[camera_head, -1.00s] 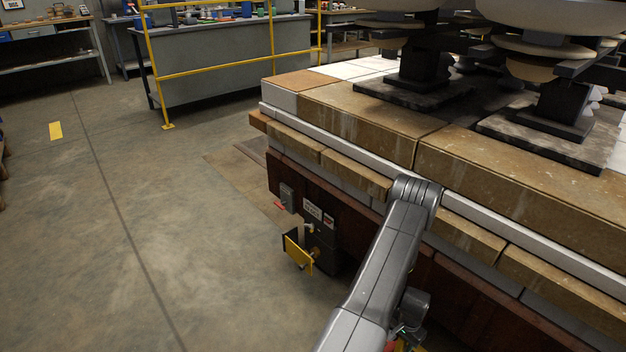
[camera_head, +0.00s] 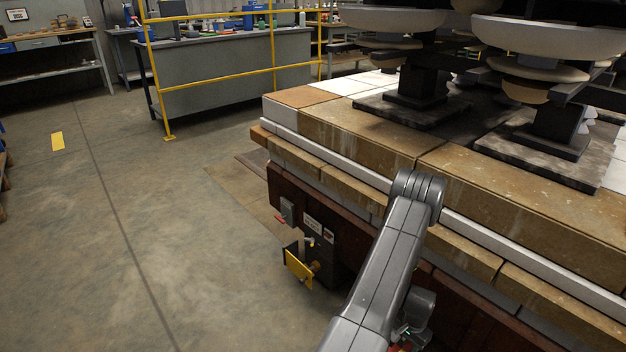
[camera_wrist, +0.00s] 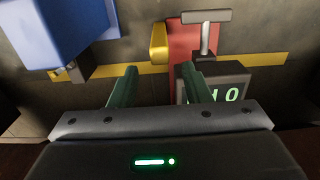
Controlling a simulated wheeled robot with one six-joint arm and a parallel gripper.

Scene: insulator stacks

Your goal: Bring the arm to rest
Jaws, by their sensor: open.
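My gripper (camera_wrist: 157,88) shows in the wrist view with its two green fingers spread apart and nothing between them. A red plate with a grey T-shaped handle (camera_wrist: 205,35) is beyond the fingers, with a yellow part (camera_wrist: 158,43) beside it. A dark box with pale green characters (camera_wrist: 232,92) is behind the right finger. In the head view my arm reaches up from the bottom edge in front of the stone-edged platform (camera_head: 365,140). The gripper itself is hidden in that view.
Insulator stacks (camera_head: 545,130) stand on the platform. A yellow bracket (camera_head: 298,268) and small boxes are on the platform's side. A blue box (camera_wrist: 60,30) is at the wrist view's upper left. A yellow railing (camera_head: 215,80) fronts a grey bench. The floor at left is clear.

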